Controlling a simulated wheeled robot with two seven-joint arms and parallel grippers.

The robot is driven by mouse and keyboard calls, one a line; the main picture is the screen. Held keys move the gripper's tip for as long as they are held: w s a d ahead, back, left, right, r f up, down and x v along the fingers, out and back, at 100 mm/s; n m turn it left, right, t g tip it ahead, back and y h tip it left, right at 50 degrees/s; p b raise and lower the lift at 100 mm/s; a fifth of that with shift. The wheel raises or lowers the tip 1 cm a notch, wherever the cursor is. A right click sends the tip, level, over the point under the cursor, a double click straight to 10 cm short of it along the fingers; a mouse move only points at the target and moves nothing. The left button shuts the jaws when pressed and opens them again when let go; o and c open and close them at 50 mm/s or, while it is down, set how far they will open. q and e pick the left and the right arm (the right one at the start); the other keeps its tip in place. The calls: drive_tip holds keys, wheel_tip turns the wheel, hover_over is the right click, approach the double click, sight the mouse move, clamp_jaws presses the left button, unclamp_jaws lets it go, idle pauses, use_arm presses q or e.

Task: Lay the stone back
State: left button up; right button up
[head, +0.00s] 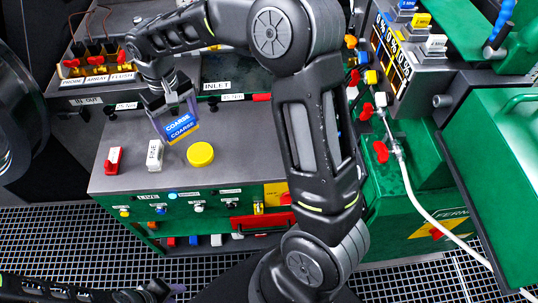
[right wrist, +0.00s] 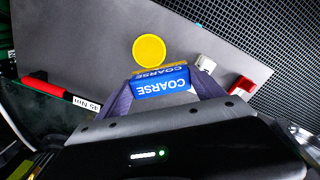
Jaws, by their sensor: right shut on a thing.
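The stone is a blue block marked COARSE (head: 179,126) with a yellow layer on one side. My right gripper (head: 172,100) is shut on it, with the fingers at its two ends. The right wrist view also shows the stone (right wrist: 162,88) between the fingers. In the head view it appears over the grey bench top (head: 235,165), near a white block marked FINE (head: 154,152) and a yellow disc (head: 200,154). I cannot tell its exact height above the top. My left gripper (head: 150,293) is partly in view at the bottom edge, away from the bench; its jaws are unclear.
A red and white block (head: 114,160) stands at the bench's left end. A red-handled tool labelled 45 Nm (right wrist: 50,90) lies to the left in the right wrist view. A green cabinet (head: 490,160) with a white hose stands at right.

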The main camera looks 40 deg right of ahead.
idle(0.3)
drive_tip(key=shift+d, duration=0.1)
drive_tip(key=s+d+n+b, duration=0.6)
drive_tip(key=s+d+n, duration=0.4)
drive_tip(key=d, duration=0.2)
drive_tip(key=shift+s+d+n+b, duration=0.15)
drive_tip(key=shift+s+n+b, duration=0.1)
drive_tip(key=shift+n+b, duration=0.05)
drive_tip(key=shift+f, duration=3.05)
